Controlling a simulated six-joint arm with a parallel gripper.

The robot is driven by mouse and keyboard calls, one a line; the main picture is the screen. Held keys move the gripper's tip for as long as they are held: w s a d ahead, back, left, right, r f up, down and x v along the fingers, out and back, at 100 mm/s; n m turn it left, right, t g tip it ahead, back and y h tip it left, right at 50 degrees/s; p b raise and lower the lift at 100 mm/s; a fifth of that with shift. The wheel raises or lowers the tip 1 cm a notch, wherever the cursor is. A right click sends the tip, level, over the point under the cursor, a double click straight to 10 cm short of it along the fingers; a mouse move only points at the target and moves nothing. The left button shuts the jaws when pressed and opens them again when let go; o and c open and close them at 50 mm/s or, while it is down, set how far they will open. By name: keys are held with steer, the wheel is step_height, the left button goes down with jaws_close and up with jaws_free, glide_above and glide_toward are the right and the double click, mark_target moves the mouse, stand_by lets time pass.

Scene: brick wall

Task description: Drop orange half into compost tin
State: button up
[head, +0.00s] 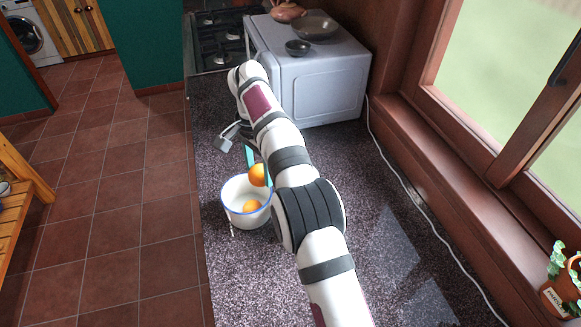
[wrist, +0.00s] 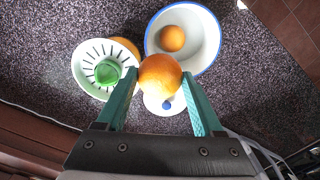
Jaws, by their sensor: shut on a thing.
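My gripper (wrist: 161,88) is shut on an orange half (wrist: 160,73), its rounded peel side showing between the teal fingers. In the head view the held orange half (head: 257,174) is at the far rim of the white, blue-rimmed tin (head: 236,212). In the wrist view it overlaps the near edge of the tin (wrist: 209,46), and I cannot tell its exact height. Another orange piece (wrist: 172,39) lies inside the tin, and it also shows in the head view (head: 252,206). The fingertips are partly hidden in the head view.
A pale juicer with a green cone (wrist: 107,72) stands left of the tin in the wrist view, with another orange piece (wrist: 126,47) behind it. A white round thing with a blue knob (wrist: 167,104) is under the held half. A microwave (head: 315,85) stands farther back.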

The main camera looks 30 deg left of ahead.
steer(key=shift+s+a+f, duration=0.3)
steer(key=shift+a+f, duration=0.15)
steer(key=shift+a, duration=0.2)
steer(key=shift+s+a+f, duration=0.3)
steer(key=shift+a+f, duration=0.1)
steer(key=shift+a, duration=0.2)
step_height(320, 180, down, 5)
steer(key=shift+r, duration=0.2)
steer(key=shift+f, duration=0.55)
steer(key=o, duration=1.6)
steer(key=shift+c, duration=0.2)
step_height(320, 180, up, 8)
steer(key=shift+f, duration=0.2)
